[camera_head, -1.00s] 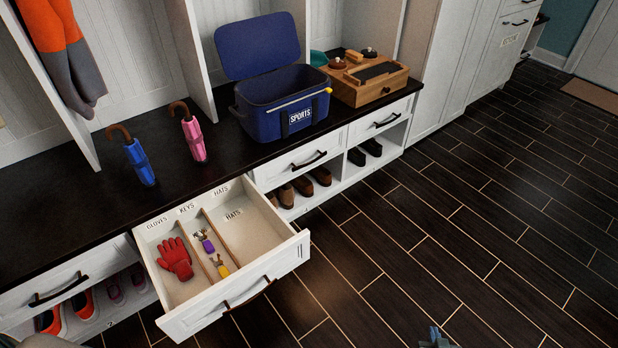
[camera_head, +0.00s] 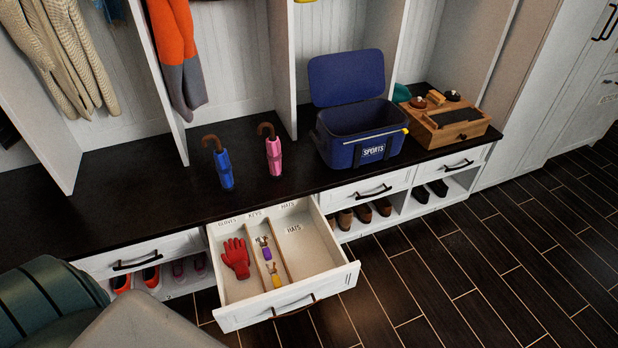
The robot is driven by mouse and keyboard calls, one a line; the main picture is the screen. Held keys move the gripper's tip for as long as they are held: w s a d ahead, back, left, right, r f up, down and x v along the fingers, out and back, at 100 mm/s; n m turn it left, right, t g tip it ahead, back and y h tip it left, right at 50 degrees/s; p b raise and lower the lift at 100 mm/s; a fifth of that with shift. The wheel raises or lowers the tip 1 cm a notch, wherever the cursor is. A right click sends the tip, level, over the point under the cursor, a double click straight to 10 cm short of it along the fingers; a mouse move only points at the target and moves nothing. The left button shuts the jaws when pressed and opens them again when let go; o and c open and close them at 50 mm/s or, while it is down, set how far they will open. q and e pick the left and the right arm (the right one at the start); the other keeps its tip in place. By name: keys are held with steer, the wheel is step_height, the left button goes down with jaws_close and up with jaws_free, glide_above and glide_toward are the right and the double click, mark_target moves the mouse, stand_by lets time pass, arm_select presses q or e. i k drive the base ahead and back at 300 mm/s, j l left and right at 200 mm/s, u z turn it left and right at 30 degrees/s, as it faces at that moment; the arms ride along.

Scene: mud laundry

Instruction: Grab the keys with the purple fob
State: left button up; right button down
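The keys with the purple fob (camera_head: 266,250) lie in the narrow middle compartment, marked KEYS, of the open drawer (camera_head: 322,283). Another set of keys with a yellow fob (camera_head: 275,276) lies in the same compartment, nearer the drawer front. A red glove (camera_head: 236,258) lies in the left compartment, and the right compartment, marked HATS, looks empty. Part of my own arm or body fills the lower left corner. Neither of my grippers is in view.
On the dark bench (camera_head: 130,205) stand a blue umbrella (camera_head: 224,168), a pink umbrella (camera_head: 273,155), an open blue SPORTS cooler bag (camera_head: 358,130) and a wooden box (camera_head: 450,122). Shoes (camera_head: 365,214) sit in cubbies below. The floor (camera_head: 450,285) at right is clear.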

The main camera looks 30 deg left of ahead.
mark_target(265, 251)
steer(key=i+l+u, duration=0.2)
steer(key=l, duration=0.25)
steer(key=l+u, duration=0.25)
steer(key=l, duration=0.15)
steer(key=u, duration=1.2)
steer(key=k+j, duration=0.05)
